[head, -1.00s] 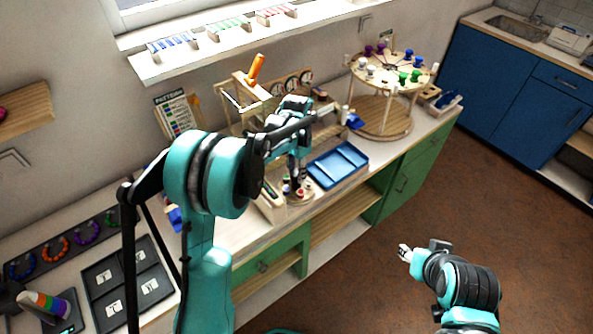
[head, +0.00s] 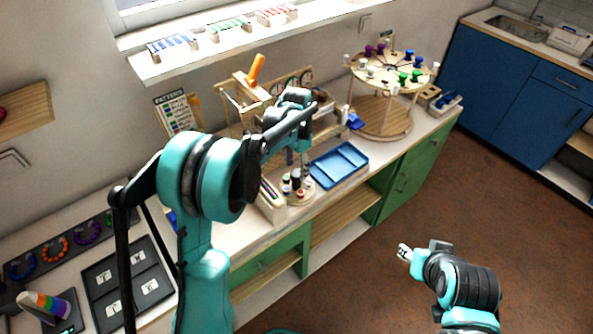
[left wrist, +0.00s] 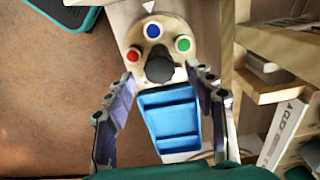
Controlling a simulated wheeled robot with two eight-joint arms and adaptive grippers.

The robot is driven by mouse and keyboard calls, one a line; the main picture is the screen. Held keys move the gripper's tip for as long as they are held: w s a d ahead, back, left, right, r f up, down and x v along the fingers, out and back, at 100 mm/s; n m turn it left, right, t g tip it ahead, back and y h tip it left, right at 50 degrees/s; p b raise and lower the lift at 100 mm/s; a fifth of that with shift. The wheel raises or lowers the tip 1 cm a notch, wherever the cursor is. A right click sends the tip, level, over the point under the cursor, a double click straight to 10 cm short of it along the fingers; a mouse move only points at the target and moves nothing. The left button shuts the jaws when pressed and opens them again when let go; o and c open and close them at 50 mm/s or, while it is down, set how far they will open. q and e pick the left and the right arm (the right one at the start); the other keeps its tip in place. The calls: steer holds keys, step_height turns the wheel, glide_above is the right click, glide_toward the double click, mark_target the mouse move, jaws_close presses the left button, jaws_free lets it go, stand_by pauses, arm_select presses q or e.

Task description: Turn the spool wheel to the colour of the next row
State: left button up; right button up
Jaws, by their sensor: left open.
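The spool wheel (head: 300,198) is a small pale wooden disc on the bench. In the left wrist view it (left wrist: 134,40) carries a red spool (left wrist: 133,56), a blue spool (left wrist: 153,29) and a green spool (left wrist: 183,44) around a dark knob (left wrist: 159,66). My left gripper (left wrist: 162,74) is open, its fingertips on either side of the knob in that view; I cannot tell whether they touch it. In the head view the left gripper (head: 305,168) is above the wheel. A pattern card (head: 180,113) leans at the wall. My right gripper (head: 404,253) hangs over the floor.
A blue tray (head: 338,166) lies right of the wheel, close to my left gripper. A tall round carousel (head: 382,125) with coloured spools stands further right. A wooden frame with an orange handle (head: 256,68) stands behind. Black boards (head: 128,284) lie at the left.

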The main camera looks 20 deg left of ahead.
arm_select(q)
step_height(320, 180, up, 10)
steer(key=shift+f, duration=0.2)
steer(key=shift+s, duration=0.1)
stand_by(0.3)
steer(key=s+r+n+t, duration=0.3)
steer(key=s+r, duration=0.1)
steer(key=s, duration=0.9)
steer(key=s+a+f+n+t+b, duration=0.1)
steer(key=s+f+n+t, duration=0.3)
steer(key=s, duration=0.8)
step_height(320, 180, down, 2)
steer(key=shift+s+a+f+n, duration=0.1)
steer(key=shift+s+a+n, duration=0.1)
steer(key=shift+n, duration=0.1)
